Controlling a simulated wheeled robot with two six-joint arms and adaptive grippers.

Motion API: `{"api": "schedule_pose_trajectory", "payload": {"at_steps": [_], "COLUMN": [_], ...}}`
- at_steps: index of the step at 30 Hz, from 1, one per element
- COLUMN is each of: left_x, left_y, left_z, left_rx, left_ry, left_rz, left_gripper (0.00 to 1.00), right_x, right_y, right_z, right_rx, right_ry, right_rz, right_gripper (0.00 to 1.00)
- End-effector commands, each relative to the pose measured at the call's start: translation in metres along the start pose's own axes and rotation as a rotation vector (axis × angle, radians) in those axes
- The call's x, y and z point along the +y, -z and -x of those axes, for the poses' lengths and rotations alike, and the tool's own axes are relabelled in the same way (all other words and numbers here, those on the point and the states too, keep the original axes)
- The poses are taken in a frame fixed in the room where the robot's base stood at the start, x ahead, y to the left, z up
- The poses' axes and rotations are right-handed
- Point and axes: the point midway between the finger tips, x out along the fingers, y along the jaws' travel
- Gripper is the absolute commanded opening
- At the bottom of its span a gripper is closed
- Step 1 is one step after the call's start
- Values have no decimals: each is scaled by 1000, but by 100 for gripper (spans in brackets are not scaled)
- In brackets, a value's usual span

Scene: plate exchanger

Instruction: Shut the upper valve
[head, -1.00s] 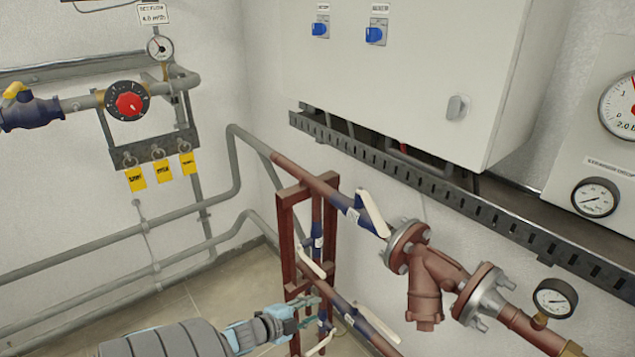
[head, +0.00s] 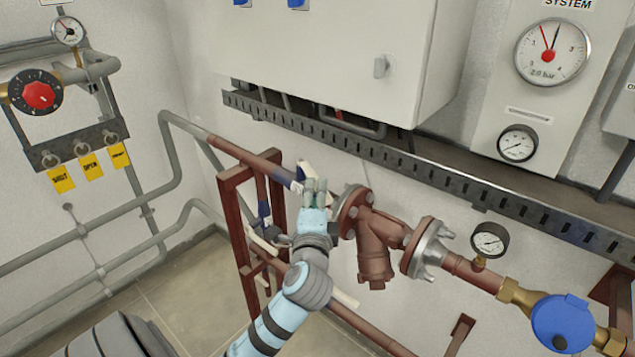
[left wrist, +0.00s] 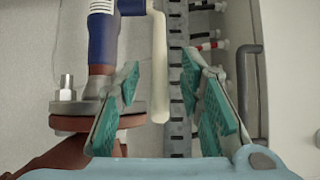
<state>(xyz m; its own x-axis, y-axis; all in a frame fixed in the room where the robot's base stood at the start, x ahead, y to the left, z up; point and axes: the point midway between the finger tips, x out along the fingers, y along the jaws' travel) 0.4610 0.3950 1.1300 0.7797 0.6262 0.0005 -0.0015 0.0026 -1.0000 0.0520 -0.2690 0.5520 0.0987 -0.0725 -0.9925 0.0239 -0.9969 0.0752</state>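The upper valve sits on the upper dark-red pipe and has a blue body (head: 288,181) and a white lever (head: 305,169). My left gripper (head: 315,187) is at this valve and hides most of its lever in the head view. In the left wrist view, the blue body (left wrist: 103,35) is at upper left and the white lever (left wrist: 160,70) runs roughly parallel to the pipe. The lever's free end lies between the spread teal finger pads of my left gripper (left wrist: 167,105), apparently touching neither. My right gripper is in neither current view.
A flanged strainer (head: 375,245) stands close right of my left gripper. A slotted cable tray (head: 400,160) runs along the wall behind. Other white levers (head: 262,243) are on the red frame (head: 232,225) below. A small gauge (head: 489,241) is farther right.

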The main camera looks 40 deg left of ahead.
Motion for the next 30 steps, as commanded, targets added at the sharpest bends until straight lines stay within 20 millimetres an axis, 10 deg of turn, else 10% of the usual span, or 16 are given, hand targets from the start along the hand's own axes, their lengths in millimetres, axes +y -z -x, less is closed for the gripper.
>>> {"api": "schedule_pose_trajectory", "payload": {"at_steps": [7,17,24,30], "left_x": [1,1,1,1], "left_y": [0,1,1,1], "left_z": [-46,-54,-54,-54], "left_rx": [1,3,3,2], "left_ry": [0,-1,-1,-1], "left_rz": [-2,2,1,1], "left_gripper": [34,34,1,0], "right_x": [0,0,0,0], "right_y": [0,0,0,0], "right_z": [0,0,0,0], "right_rx": [0,0,0,0], "right_ry": [0,0,0,0], "right_rz": [0,0,0,0], "right_gripper": [40,40,40,40]}}
